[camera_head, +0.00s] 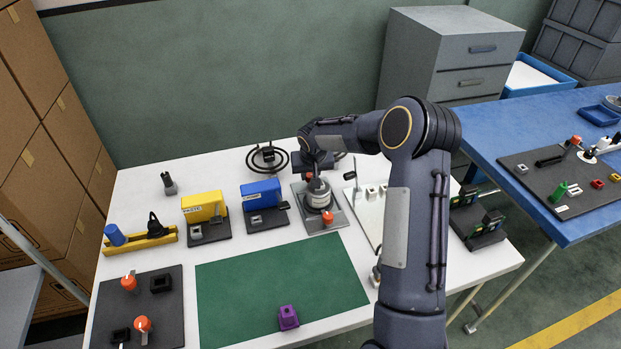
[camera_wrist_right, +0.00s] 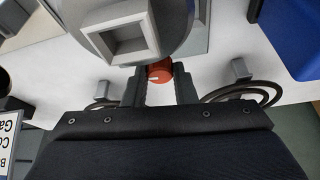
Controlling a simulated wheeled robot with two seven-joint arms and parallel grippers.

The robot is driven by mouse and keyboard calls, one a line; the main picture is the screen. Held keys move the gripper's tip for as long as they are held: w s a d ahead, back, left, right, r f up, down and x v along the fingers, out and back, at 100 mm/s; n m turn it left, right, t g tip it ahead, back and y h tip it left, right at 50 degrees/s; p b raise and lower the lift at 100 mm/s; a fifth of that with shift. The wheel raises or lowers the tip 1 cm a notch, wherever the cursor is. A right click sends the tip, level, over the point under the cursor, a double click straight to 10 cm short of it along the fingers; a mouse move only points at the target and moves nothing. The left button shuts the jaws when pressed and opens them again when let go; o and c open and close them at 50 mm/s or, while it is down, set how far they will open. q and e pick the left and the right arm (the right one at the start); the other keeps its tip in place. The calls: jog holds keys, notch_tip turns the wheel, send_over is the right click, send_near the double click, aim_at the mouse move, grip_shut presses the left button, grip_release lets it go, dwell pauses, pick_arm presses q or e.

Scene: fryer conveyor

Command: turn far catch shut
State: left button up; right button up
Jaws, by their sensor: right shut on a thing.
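The grey round housing (camera_head: 319,200) stands on a grey plate (camera_head: 340,223) at the back of the white table. It has an orange near catch knob (camera_head: 327,217) on the side towards me. The far catch is an orange-red knob with a white mark (camera_wrist_right: 158,72) in the right wrist view, at the housing's far edge. My right gripper (camera_wrist_right: 159,88) is shut on this knob, one finger on each side. In the head view my right gripper (camera_head: 314,168) is over the housing's far side, and the wrist partly hides the far catch. My left gripper is not in view.
Blue (camera_head: 261,194) and yellow (camera_head: 203,206) boxes stand left of the housing. A black coil (camera_head: 267,158) lies behind it. A white board (camera_head: 367,222) with small parts lies to the right, partly behind my arm. The green mat (camera_head: 270,285) in front is mostly clear, with a purple block (camera_head: 288,317).

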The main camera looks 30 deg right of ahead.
jog(key=m+b, duration=0.1)
jog(key=b, duration=0.1)
jog(key=m+h+b, duration=0.1)
jog(key=m+b, duration=0.1)
jog(key=shift+w+a+f+m+g, duration=0.1)
jog(key=shift+a+f+m+g, duration=0.1)
jog(key=shift+m+g, duration=0.1)
jog(key=shift+r+m+g+h+b, duration=0.1)
jog(key=shift+m+g+h+b, duration=0.25)
jog(key=shift+m+b, duration=0.45)
jog(key=shift+m+h, duration=0.25)
jog(key=shift+m, duration=0.75)
jog(key=shift+w+r+m+g, duration=0.1)
jog(key=shift+m+g, duration=0.45)
jog(key=shift+m, duration=0.35)
jog(key=shift+r+m+g+h, duration=0.1)
jog(key=shift+m+g+h, duration=0.2)
jog(key=shift+m, duration=0.6)
jog(key=m+p, duration=0.1)
jog(key=m, duration=0.1)
jog(key=m+g+p, duration=0.1)
jog(key=m, duration=0.1)
jog(key=shift+w+g, duration=0.15)
jog(key=shift+g, duration=0.15)
jog(key=shift+m+g+p, duration=0.3)
jog(key=shift+m+p, duration=0.05)
jog(key=shift+m, duration=0.45)
